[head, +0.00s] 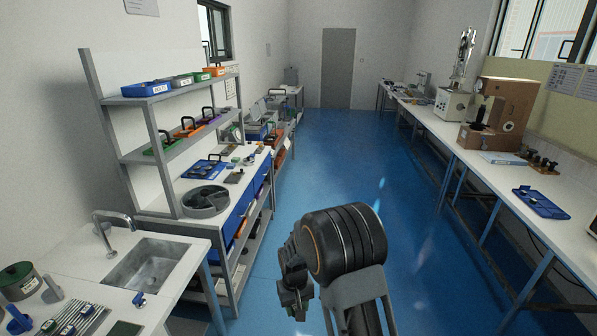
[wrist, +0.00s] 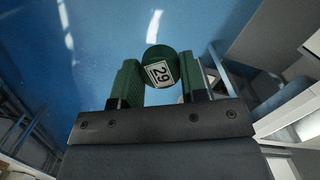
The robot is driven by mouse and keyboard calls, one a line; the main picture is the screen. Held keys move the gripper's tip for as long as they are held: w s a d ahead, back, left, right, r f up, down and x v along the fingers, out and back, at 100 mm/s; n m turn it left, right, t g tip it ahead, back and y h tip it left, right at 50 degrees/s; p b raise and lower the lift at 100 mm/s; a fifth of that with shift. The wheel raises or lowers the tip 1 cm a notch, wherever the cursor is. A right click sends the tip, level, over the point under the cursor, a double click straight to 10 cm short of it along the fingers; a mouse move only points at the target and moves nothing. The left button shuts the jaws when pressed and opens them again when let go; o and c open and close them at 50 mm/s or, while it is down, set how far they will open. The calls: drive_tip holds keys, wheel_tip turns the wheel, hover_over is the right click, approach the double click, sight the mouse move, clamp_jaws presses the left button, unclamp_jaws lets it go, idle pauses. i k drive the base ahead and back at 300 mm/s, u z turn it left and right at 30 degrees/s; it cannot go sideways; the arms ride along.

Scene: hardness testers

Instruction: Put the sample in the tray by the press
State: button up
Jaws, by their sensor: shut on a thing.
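My gripper (wrist: 160,78) is shut on a round green sample (wrist: 161,64) with a white label that reads like 29. Its two green fingers press the sample from both sides, above the blue floor. In the head view my gripper (head: 296,300) hangs low over the aisle, and the sample cannot be made out there. A blue tray (head: 541,204) with a dark item in it lies on the right bench, nearer than a brown machine (head: 508,105). Another blue tray (head: 204,170) lies on the left bench. I cannot tell which machine is the press.
The right bench (head: 470,150) also holds a cream machine (head: 452,104) and a wooden stand with dark pieces (head: 540,165). On the left are a shelf rack (head: 165,97), a grey round tray (head: 206,202) and a sink (head: 150,268). The blue aisle (head: 340,150) between is clear.

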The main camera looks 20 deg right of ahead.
sight(546, 204)
drive_tip(key=z, duration=0.85)
drive_tip(key=i, duration=1.8)
drive_tip(key=z, duration=1.25)
drive_tip(key=i, duration=2.3)
drive_tip(key=z, duration=0.7)
drive_tip(key=i, duration=1.2)
drive_tip(key=z, duration=0.25)
